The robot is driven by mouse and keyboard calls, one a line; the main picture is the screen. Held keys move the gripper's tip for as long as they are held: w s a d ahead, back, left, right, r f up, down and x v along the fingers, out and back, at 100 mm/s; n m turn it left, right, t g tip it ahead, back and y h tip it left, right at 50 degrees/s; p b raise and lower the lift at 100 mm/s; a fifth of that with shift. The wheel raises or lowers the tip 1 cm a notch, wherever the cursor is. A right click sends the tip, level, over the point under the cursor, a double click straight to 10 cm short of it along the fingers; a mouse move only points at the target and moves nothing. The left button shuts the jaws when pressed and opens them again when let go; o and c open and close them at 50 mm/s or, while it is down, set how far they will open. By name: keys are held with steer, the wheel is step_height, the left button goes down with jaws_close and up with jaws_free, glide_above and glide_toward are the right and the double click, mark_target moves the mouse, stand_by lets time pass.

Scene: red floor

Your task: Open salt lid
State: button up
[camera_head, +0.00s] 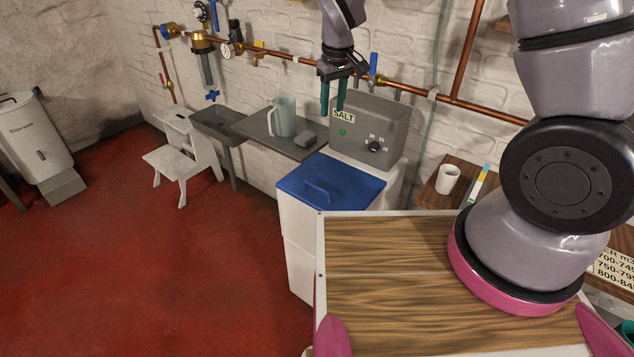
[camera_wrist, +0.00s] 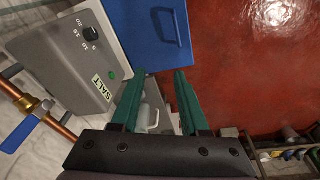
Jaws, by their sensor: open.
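The salt lid (camera_head: 345,184) is a flat blue panel with a raised blue handle (camera_head: 318,190), lying shut on top of a white cabinet (camera_head: 298,240). The lid also shows at the top of the wrist view (camera_wrist: 140,45), with its handle (camera_wrist: 166,24). A grey control box (camera_head: 372,128) marked SALT, with a green button and a dial, stands behind the lid. My gripper (camera_head: 333,112) has green fingers pointing down. It is open and empty, above and behind the lid near the box's left end, apart from the handle. It also shows in the wrist view (camera_wrist: 155,78).
Copper pipes (camera_head: 275,54) run along the wall behind my gripper. A white cup (camera_head: 447,179) stands on a wooden surface at right.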

mark_target(318, 187)
steer(key=a+f+n, duration=0.1)
steer(key=f, duration=0.7)
steer(key=a+f+n+h, duration=0.1)
steer(key=f, duration=0.8)
steer(key=a+f+n, duration=0.2)
steer(key=f, duration=0.6)
steer(key=shift+s+f+h, duration=0.25)
steer(key=shift+s+h, duration=0.05)
steer(key=shift+h, duration=0.1)
jaws_close()
